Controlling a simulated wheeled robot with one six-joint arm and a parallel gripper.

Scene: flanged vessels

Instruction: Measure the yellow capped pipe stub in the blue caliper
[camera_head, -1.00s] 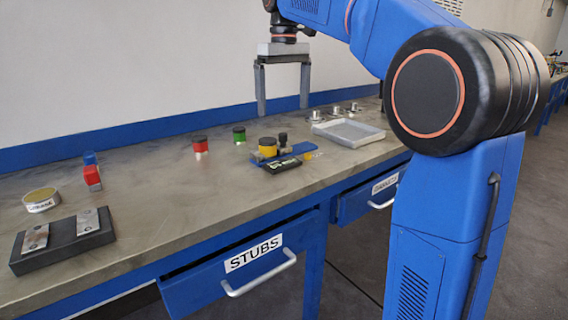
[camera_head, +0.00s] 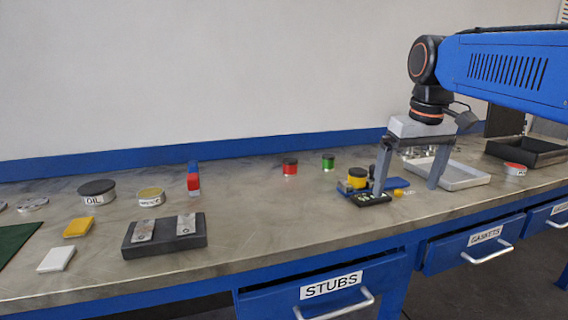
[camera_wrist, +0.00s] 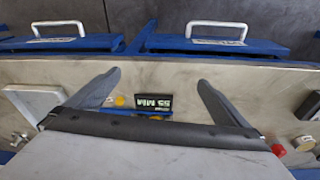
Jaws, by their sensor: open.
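The yellow capped pipe stub (camera_head: 357,178) stands upright at the left part of the blue caliper (camera_head: 394,183); I cannot tell whether the jaws touch it. The caliper's black display (camera_head: 371,198) faces the front. It also shows in the wrist view (camera_wrist: 152,103), upside down, and appears to read 55 MM. My gripper (camera_head: 405,190) is open and empty, pointing down, its fingers in front of and above the caliper in the head view. In the wrist view my gripper (camera_wrist: 160,78) spreads wide around the display, and its body hides most of the caliper and stub.
A red stub (camera_head: 290,167) and a green stub (camera_head: 328,161) stand left of the caliper. A grey tray (camera_head: 462,178) lies to the right. A dark block with metal plates (camera_head: 164,236) lies front left. The bench between the block and caliper is clear. The stubs drawer (camera_head: 330,287) sits below the edge.

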